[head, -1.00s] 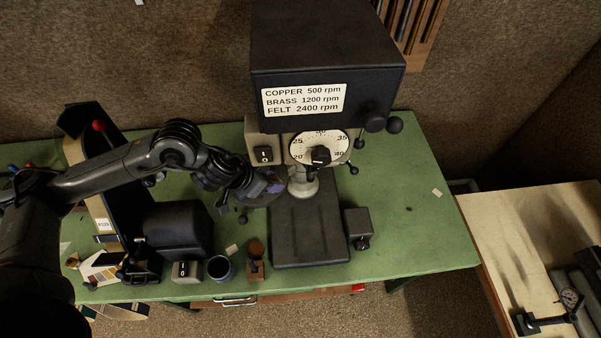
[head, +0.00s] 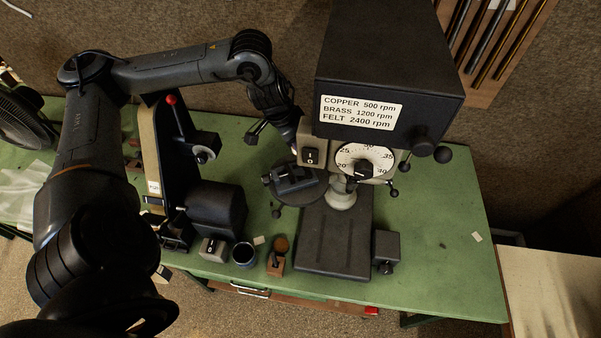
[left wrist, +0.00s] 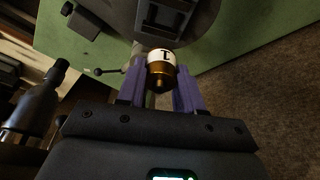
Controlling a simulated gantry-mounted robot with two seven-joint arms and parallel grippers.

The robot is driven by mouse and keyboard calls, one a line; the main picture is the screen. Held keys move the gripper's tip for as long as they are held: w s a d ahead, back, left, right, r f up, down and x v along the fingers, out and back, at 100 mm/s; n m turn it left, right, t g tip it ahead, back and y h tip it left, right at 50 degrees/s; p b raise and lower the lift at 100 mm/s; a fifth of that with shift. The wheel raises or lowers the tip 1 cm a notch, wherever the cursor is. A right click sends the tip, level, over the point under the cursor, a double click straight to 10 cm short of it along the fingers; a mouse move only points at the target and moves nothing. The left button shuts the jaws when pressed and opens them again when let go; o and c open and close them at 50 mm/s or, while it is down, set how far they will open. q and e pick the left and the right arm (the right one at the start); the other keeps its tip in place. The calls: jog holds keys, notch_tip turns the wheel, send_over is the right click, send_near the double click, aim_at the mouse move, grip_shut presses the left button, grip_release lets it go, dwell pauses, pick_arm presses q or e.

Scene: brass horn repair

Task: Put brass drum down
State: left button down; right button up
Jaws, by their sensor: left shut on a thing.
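The brass drum (left wrist: 161,70), a small brass cylinder with a white band marked "1", is between the two purple fingers of my left gripper (left wrist: 160,80) in the left wrist view. My left gripper is shut on it. In the head view my left gripper (head: 293,132) is beside the left side of the drill press (head: 390,70), above the green bench (head: 440,235). The drum cannot be made out in the head view. My right gripper is not in view.
A round dark plate with a small vise (head: 293,180) is on the press's left side, above its base (head: 335,240). A belt machine with a red knob (head: 171,101) stands left. A blue cup (head: 244,255) and a small wooden block (head: 275,263) stand near the front edge.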

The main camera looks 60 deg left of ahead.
aim_at(294, 153)
pick_arm(q)
jog(key=shift+f, duration=0.15)
notch_tip(294, 153, down, 4)
jog(key=b, duration=0.3)
jog(key=shift+f, duration=1.1)
notch_tip(294, 153, down, 3)
jog(key=shift+f, duration=0.25)
